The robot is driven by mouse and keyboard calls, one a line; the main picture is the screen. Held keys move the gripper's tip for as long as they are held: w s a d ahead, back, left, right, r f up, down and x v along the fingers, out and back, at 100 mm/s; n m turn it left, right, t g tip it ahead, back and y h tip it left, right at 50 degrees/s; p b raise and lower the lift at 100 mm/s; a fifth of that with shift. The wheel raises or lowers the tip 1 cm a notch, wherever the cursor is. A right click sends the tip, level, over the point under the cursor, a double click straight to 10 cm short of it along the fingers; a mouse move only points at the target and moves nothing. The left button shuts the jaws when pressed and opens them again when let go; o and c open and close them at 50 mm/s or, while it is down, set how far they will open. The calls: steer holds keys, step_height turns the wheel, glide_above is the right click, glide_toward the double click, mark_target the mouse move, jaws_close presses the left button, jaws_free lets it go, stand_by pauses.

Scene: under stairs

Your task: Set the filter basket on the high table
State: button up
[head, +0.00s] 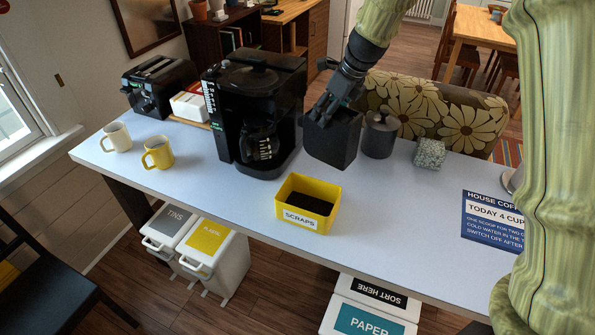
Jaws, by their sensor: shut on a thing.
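A dark, box-shaped thing, which I take to be the filter basket (331,143), is upright at the right side of the black coffee maker (262,82). My gripper (331,110) comes down from above and is shut on its upper edge. The basket's underside is at or just above the pale blue top of the high table (205,185); I cannot tell whether it touches. My fingers hide part of its rim, and its inside is not visible.
A dark lidded canister (380,136) and a speckled cube (430,154) stand to the right. A yellow scraps bin (307,204) with dark contents is in front. Two mugs (158,153) and a toaster (160,86) are at left. A blue sign (492,219) lies at right. The front middle-right tabletop is clear.

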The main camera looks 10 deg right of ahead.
mark_target(326, 141)
step_height(326, 141, down, 6)
steer(key=shift+w+f+p, duration=0.1)
steer(key=shift+f+p, duration=0.05)
steer(key=shift+p, duration=0.6)
steer(key=shift+f, duration=0.5)
step_height(326, 141, down, 3)
steer(key=shift+f+p, duration=0.1)
steer(key=shift+p, duration=0.5)
steer(key=o, duration=1.5)
steer(key=shift+f, duration=0.1)
